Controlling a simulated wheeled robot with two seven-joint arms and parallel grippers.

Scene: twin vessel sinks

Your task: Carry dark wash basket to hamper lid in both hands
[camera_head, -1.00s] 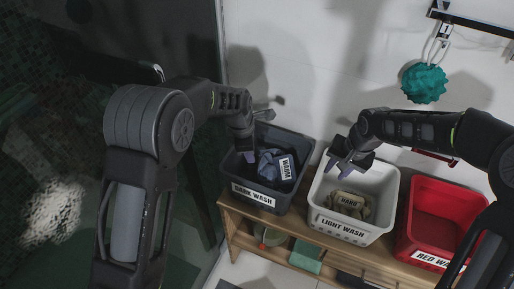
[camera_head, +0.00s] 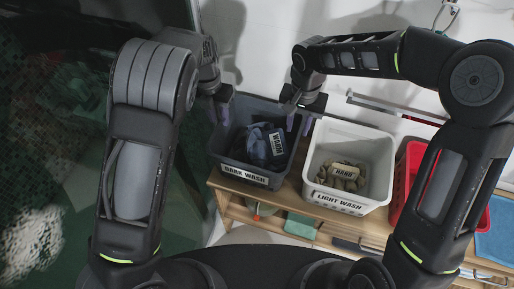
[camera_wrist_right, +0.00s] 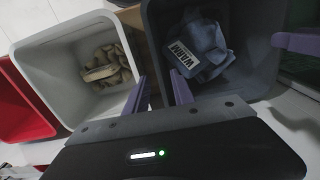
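The dark wash basket (camera_head: 226,152), dark grey with a "DARK WASH" label, stands on the wooden shelf unit at its left end. It holds blue-grey cloth with a "WARM" tag (camera_head: 278,143). My left gripper (camera_head: 219,110) is at the basket's left side, its purple fingers apart. My right gripper (camera_head: 299,123) is open at the basket's right side. In the right wrist view its fingers (camera_wrist_right: 158,92) lie on either side of the basket's near wall, with a gap between them. The hamper lid cannot be made out.
The white light wash basket (camera_head: 385,165) with tan cloth stands close to the right of the dark one. A red basket (camera_head: 400,180) is beyond it, partly behind my right arm. Wooden shelves (camera_head: 270,222) hold folded items below. A white wall is behind.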

